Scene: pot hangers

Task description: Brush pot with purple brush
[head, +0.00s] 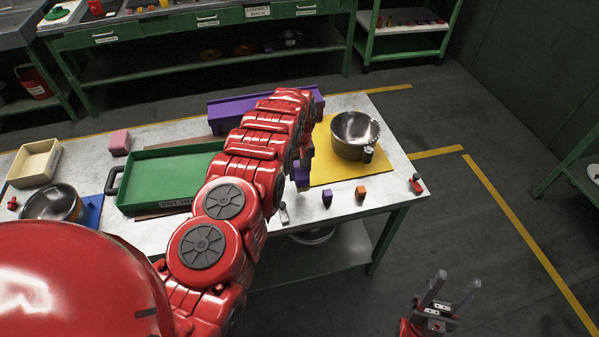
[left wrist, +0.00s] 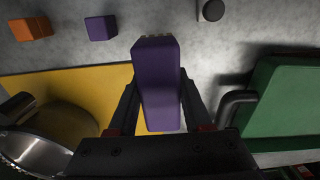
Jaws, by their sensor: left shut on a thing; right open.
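A shiny metal pot (head: 354,135) with a side handle stands on a yellow mat (head: 327,172) at the right of the table. It also shows at the lower left of the left wrist view (left wrist: 38,150). My left gripper (left wrist: 157,105) is shut on the purple brush (left wrist: 157,75), with a finger on each side of it. In the head view the brush (head: 301,178) is mostly hidden by my left arm, left of the pot and apart from it. My right gripper (head: 455,290) is open and empty, beyond the table's front edge at the lower right.
A green tray (head: 165,178), pink block (head: 120,142), beige bin (head: 35,163) and second metal pot (head: 55,203) on a blue mat stand to the left. Small purple (head: 327,196) and orange (head: 360,192) blocks lie before the yellow mat. A purple rack (head: 232,108) stands behind.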

